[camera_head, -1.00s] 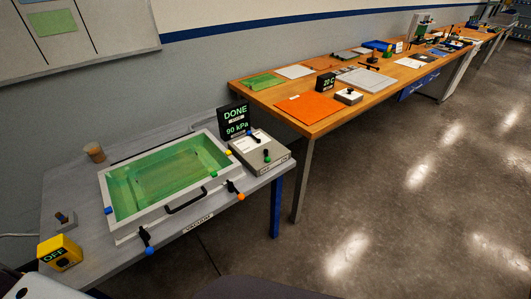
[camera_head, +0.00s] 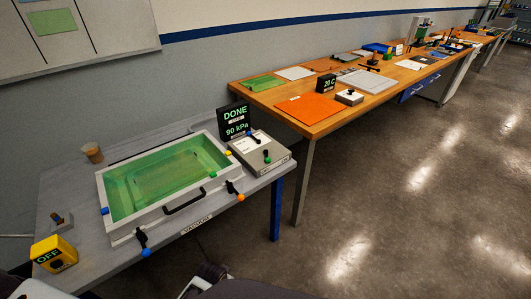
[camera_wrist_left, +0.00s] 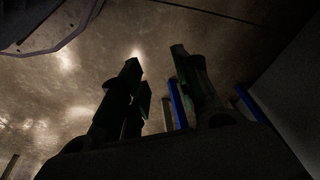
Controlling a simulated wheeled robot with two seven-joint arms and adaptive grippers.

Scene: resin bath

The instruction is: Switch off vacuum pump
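A grey control box (camera_head: 262,152) with a black lever and a green knob stands at the bench's right end. Behind it a dark display (camera_head: 235,121) reads "DONE" and "90 kPa". No part is plainly labelled as the pump. My left gripper (camera_wrist_left: 156,58) shows in the left wrist view, fingers apart, with floor and blue legs beyond them and nothing between them.
A white-rimmed vacuum bath (camera_head: 150,224) with green contents fills the bench's middle, with a black handle and blue and orange lever ends along its front. A brown cup (camera_head: 93,153) and a small stand (camera_head: 62,222) are at the left. A wooden table (camera_head: 300,123) adjoins at the right.

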